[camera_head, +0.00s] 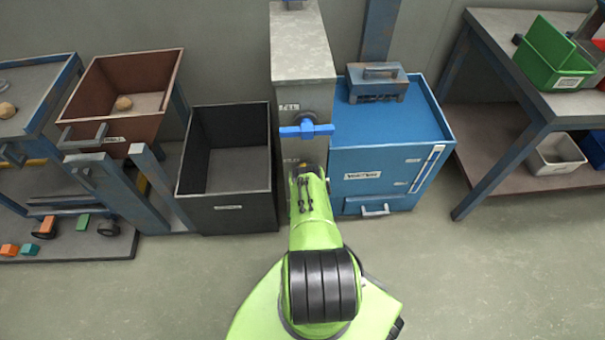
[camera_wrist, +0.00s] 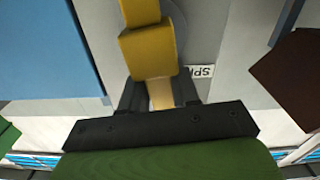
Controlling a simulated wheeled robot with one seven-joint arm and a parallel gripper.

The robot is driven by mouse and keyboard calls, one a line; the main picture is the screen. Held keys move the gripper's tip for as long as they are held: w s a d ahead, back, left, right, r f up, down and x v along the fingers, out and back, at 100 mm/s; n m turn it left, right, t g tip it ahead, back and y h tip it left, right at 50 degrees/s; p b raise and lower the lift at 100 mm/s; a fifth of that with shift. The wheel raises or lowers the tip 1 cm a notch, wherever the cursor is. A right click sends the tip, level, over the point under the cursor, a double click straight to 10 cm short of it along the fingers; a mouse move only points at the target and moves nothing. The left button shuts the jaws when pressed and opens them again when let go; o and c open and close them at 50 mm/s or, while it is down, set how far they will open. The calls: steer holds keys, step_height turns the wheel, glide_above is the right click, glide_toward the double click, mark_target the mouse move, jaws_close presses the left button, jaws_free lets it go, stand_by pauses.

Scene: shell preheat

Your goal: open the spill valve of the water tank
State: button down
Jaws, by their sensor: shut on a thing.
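The yellow valve handle (camera_wrist: 148,50) shows in the wrist view, on a grey face next to a white label (camera_wrist: 201,72) that reads upside down "SP" and is partly cut off. My gripper (camera_wrist: 160,93) has its two black fingers on either side of the handle's near end and is shut on it. In the head view my green arm reaches the front of a tall grey housing (camera_head: 302,60) and hides the gripper and most of the handle. A blue cross handle (camera_head: 306,130) sits higher on that housing.
A blue cabinet (camera_head: 372,160) with a front gauge strip stands right of the housing. A dark open bin (camera_head: 228,205) and a brown bin (camera_head: 130,120) stand left. A workbench (camera_head: 500,80) is at right. The floor in front is clear.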

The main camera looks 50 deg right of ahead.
steer(key=shift+s+d+m, duration=0.1)
steer(key=shift+s+m, duration=0.1)
steer(key=shift+m, duration=0.5)
steer(key=c, duration=0.9)
jaws_free()
steer(key=shift+f, duration=0.1)
